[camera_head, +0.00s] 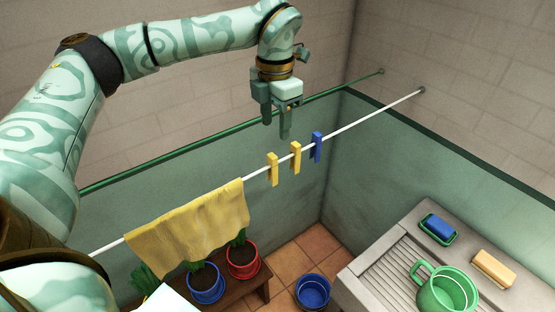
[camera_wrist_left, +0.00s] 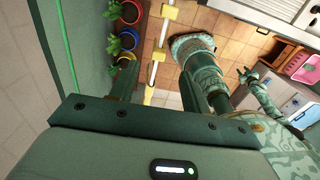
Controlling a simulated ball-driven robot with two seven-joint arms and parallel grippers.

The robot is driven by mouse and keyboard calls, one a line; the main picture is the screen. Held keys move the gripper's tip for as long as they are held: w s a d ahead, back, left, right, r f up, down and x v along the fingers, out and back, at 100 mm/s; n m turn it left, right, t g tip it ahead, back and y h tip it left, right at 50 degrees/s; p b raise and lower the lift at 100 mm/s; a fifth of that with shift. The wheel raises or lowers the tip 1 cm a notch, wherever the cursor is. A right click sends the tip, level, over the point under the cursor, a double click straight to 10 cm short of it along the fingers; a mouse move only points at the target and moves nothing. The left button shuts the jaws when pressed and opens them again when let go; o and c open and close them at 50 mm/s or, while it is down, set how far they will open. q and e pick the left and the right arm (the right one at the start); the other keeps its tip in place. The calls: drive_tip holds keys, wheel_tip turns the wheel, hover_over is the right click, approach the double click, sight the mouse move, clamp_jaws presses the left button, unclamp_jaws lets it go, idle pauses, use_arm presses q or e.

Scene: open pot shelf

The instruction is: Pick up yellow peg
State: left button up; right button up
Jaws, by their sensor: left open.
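Two yellow pegs are clipped on the white line, one nearer the cloth (camera_head: 272,169) and one to its right (camera_head: 295,157). In the left wrist view, yellow pegs show on the line at the top (camera_wrist_left: 169,13) and a little lower (camera_wrist_left: 158,54). My left gripper (camera_head: 276,122) is open and empty. In the head view it appears above the pegs, fingers pointing down, apart from them. What seems to be my right gripper (camera_wrist_left: 246,75) shows small in the left wrist view; its jaws are unclear.
A blue peg (camera_head: 316,147) is just right of the yellow pegs. A yellow cloth (camera_head: 190,225) hangs on the line (camera_head: 370,117) to their left. A green rail (camera_head: 215,132) runs behind. Potted plants, a blue bucket (camera_head: 313,291) and a sink counter (camera_head: 385,270) are below.

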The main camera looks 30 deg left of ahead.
use_arm(q)
hover_over(272, 168)
drive_tip(key=w, duration=0.1)
wheel_tip(272, 168, down, 4)
drive_tip(key=shift+w+a+f, duration=0.1)
drive_tip(key=shift+w+f, duration=0.05)
drive_tip(key=f, duration=0.3)
drive_tip(key=shift+w+p, duration=0.2)
drive_tip(key=shift+p, duration=0.15)
drive_tip(key=shift+f, duration=0.7)
drive_tip(key=f, duration=0.2)
drive_tip(key=f+p, duration=0.1)
drive_tip(key=shift+s+a+f+p, duration=0.2)
drive_tip(key=shift+s+f+p, duration=0.1)
drive_tip(key=shift+s+f, duration=0.1)
drive_tip(key=shift+w+f, duration=0.1)
drive_tip(key=shift+f, duration=0.45)
clamp_jaws()
use_arm(e)
drive_tip(key=shift+s+d+r, duration=0.1)
drive_tip(key=shift+s+r, duration=0.25)
drive_tip(key=shift+r, duration=0.3)
drive_tip(key=shift+s+r, duration=0.3)
drive_tip(key=shift+r, duration=0.3)
